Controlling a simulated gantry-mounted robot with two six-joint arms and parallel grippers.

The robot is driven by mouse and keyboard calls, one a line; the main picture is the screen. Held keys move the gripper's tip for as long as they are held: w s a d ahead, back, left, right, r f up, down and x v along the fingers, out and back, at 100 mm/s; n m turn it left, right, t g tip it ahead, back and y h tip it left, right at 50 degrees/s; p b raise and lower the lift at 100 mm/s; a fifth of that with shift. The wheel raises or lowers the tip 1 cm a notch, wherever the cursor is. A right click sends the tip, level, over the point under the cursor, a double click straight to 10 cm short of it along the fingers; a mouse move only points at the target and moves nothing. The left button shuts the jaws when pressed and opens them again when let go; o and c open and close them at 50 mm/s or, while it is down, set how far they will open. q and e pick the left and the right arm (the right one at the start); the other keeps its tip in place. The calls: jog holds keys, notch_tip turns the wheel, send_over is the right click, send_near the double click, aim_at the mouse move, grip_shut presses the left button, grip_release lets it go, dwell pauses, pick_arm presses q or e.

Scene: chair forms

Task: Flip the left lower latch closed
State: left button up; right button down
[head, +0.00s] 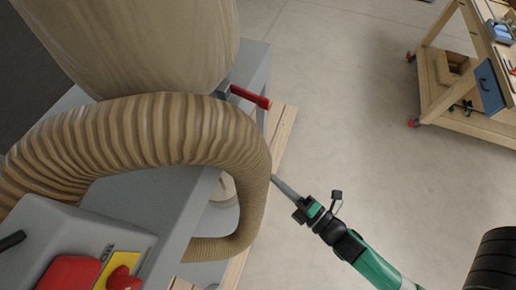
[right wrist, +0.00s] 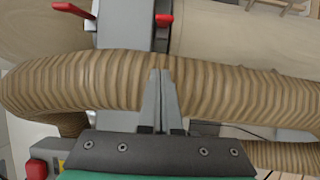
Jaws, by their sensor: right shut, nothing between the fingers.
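A red-handled latch (head: 250,97) sticks out at the right side of the grey machine, beside the tan bag, in the head view. In the right wrist view one red latch handle (right wrist: 72,10) is at the top left and another red handle (right wrist: 164,20) is at the top middle. I cannot tell which is the left lower latch. My right gripper (head: 277,181) is shut and empty, right of the ribbed hose and below the red latch in the head view. Its closed fingers (right wrist: 160,75) show in front of the hose in the wrist view. My left gripper is not in view.
A thick ribbed hose (head: 130,135) arches across the grey machine (head: 150,190) and down its right side. A control box with a red switch (head: 70,272) is at the lower left. Open concrete floor lies right, with a wooden workbench (head: 440,85) at the top right.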

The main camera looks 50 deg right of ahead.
jog(key=shift+w, duration=0.15)
jog(key=p, duration=0.9)
send_near(245, 133)
jog(key=w, duration=0.1)
jog(key=w+f, duration=0.1)
jog(key=w, duration=0.1)
jog(key=shift+w+a, duration=0.2)
jog(key=shift+w, duration=0.05)
jog(key=shift+r, duration=0.1)
